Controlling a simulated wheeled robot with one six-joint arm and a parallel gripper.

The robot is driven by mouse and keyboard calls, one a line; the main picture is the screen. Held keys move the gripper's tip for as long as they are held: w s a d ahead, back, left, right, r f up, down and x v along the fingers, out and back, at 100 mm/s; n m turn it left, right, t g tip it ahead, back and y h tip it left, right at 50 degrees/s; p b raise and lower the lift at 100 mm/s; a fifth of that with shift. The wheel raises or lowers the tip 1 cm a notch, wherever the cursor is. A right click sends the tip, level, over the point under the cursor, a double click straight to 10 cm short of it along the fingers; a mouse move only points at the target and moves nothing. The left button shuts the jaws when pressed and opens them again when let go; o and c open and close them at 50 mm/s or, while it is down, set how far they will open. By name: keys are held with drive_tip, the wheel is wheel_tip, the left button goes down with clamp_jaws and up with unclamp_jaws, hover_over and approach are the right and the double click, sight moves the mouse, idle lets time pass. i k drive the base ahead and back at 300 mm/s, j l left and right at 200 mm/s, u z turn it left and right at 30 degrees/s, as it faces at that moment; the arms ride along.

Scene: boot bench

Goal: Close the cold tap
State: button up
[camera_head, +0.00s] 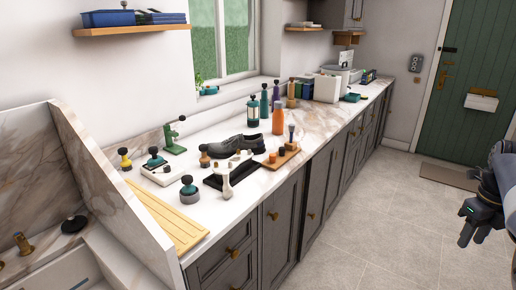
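A brass fitting (22,243) stands at the sink (75,272) at the lower left and looks like a tap handle. A second bit of brass shows at the left picture edge, mostly cut off. No hot or cold mark can be made out, and I cannot tell whether the tap is open. My gripper (465,228) is at the right edge, above the floor and far from the sink. Its dark fingers look spread apart, with nothing between them.
A marble partition (110,190) separates the sink from the long worktop. The worktop holds a dark shoe (238,144), a green stand (174,138), bottles and several small pots. A dark round lid-like thing (74,224) lies by the sink. The tiled floor (375,215) is clear.

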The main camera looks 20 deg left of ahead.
sight(18, 237)
drive_tip(key=i+z, duration=0.15)
drive_tip(key=i, duration=0.35)
drive_tip(key=i+j+z, duration=0.1)
drive_tip(key=i, duration=0.35)
drive_tip(key=i+j+z, duration=0.15)
drive_tip(key=i, duration=0.3)
drive_tip(key=i+u, duration=0.35)
drive_tip(key=i+l+u, duration=0.15)
drive_tip(key=i+u, duration=0.25)
drive_tip(key=i+j+u, duration=0.1)
drive_tip(key=u, duration=0.35)
drive_tip(key=i+u, duration=0.25)
drive_tip(key=u, duration=0.2)
drive_tip(key=i+u, duration=0.15)
drive_tip(key=u, duration=0.3)
drive_tip(key=i+l+u, duration=0.1)
drive_tip(key=u, duration=0.35)
drive_tip(key=i+u, duration=0.15)
drive_tip(key=u, duration=0.3)
drive_tip(key=i+l+u, duration=0.1)
drive_tip(key=u, duration=0.3)
drive_tip(key=i, duration=0.1)
